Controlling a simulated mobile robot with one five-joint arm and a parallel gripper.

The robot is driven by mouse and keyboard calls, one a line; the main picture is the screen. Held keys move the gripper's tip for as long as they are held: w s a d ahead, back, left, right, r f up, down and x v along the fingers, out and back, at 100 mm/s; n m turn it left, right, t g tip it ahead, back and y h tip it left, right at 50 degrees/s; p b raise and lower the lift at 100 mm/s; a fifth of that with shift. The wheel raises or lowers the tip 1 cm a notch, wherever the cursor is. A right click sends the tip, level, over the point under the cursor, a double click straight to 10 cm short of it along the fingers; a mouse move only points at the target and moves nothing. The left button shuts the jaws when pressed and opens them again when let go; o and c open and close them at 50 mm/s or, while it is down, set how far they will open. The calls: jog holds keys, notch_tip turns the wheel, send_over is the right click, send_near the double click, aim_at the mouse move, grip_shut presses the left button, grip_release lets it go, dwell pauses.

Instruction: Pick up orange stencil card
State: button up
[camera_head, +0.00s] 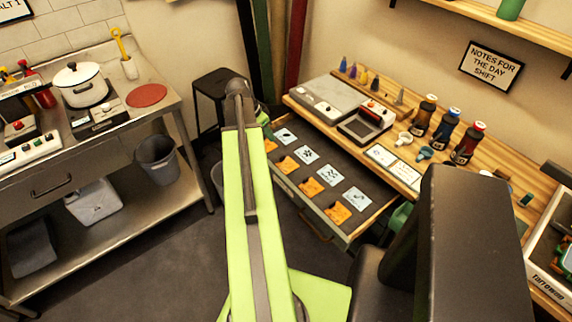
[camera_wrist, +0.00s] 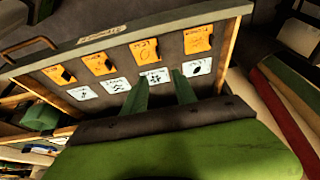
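Several orange stencil cards lie in a row in the open drawer (camera_head: 310,208), each with a dark print. One orange card (camera_head: 337,212) is at the near end, others (camera_head: 311,187) (camera_head: 287,164) lie further back, and the farthest (camera_head: 270,145) is partly behind my arm. In the wrist view the orange cards (camera_wrist: 145,51) (camera_wrist: 198,39) (camera_wrist: 98,64) (camera_wrist: 59,74) lie beyond my fingertips. My gripper (camera_wrist: 160,77) is open and empty, its two green fingers apart over the row of light blue cards. In the head view my arm hides the gripper.
Light blue cards (camera_head: 329,175) lie in a parallel row beside the orange ones. The wooden worktop (camera_head: 400,102) above the drawer holds bottles (camera_head: 467,143), cups and a grey device (camera_head: 365,122). A black stool (camera_head: 217,88) stands behind my arm. A steel bench (camera_head: 170,97) is at left.

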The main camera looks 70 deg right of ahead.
jog(key=b, duration=1.1)
send_near(287, 163)
jog(key=shift+w+d+f, duration=0.2)
jog(key=shift+w+d, duration=0.3)
jog(key=shift+d, duration=0.05)
jog(key=shift+w+d+f, duration=0.2)
jog(key=shift+w+d, duration=0.3)
jog(key=shift+d+f, duration=0.1)
jog(key=shift+s, duration=0.1)
jog(key=b+x, duration=0.4)
jog(key=x, duration=0.1)
jog(key=shift+f+b, duration=0.1)
jog(key=shift+b, duration=0.3)
jog(key=shift+s, duration=0.1)
jog(key=shift+c, duration=0.3)
grip_shut()
